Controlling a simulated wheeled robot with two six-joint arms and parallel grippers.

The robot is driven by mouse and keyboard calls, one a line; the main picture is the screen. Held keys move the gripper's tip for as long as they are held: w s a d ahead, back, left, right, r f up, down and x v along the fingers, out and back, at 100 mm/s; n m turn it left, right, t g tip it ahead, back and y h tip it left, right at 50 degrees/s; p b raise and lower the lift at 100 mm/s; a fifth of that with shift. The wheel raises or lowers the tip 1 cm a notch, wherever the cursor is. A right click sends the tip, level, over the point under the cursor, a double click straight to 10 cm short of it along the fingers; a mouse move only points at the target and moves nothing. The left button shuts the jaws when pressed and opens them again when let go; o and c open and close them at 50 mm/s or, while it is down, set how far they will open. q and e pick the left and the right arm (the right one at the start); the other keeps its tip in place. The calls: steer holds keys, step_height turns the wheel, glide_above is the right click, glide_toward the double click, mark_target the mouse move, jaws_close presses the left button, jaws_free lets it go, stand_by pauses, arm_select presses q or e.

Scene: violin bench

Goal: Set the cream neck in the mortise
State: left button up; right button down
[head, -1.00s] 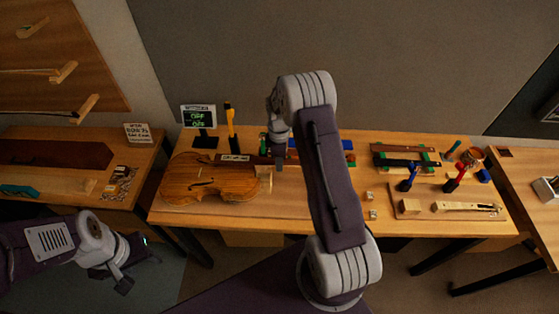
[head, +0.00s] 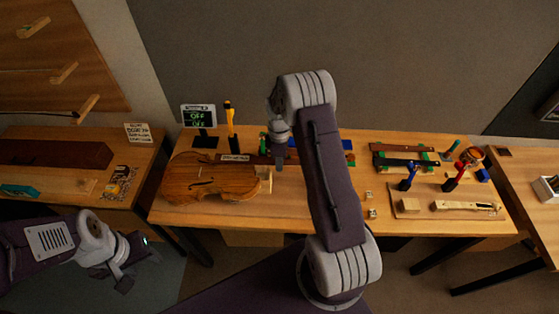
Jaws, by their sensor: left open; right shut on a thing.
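A brown violin body (head: 208,180) lies on the middle bench. A pale wooden piece (head: 265,177) stands at its right end, just beside my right gripper (head: 279,166). I cannot tell for sure whether this piece is the cream neck or how it sits against the body. My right gripper points down and is shut, and its fingertips are small in the view. The mortise is not clear to see. A longer cream, neck-like part (head: 464,206) lies at the bench's right front. My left gripper (head: 128,274) is open and empty, low in front of the left bench.
A small display (head: 198,116) and a yellow-black upright tool (head: 230,124) stand behind the violin. Dark and brown bars (head: 404,149) lie on green supports at right, near blue (head: 408,178) and red (head: 456,176) tools.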

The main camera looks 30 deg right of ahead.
steer(key=shift+f, duration=0.1)
steer(key=shift+w+f+b, duration=0.1)
steer(key=shift+f+b, duration=1.1)
steer(key=shift+f, duration=0.5)
steer(key=shift+f, duration=0.2)
stand_by(0.4)
steer(key=shift+f+b, duration=0.85)
steer(key=shift+f, duration=0.25)
stand_by(0.3)
steer(key=c, duration=1)
jaws_free()
steer(key=shift+c, duration=0.2)
steer(key=shift+r, duration=0.1)
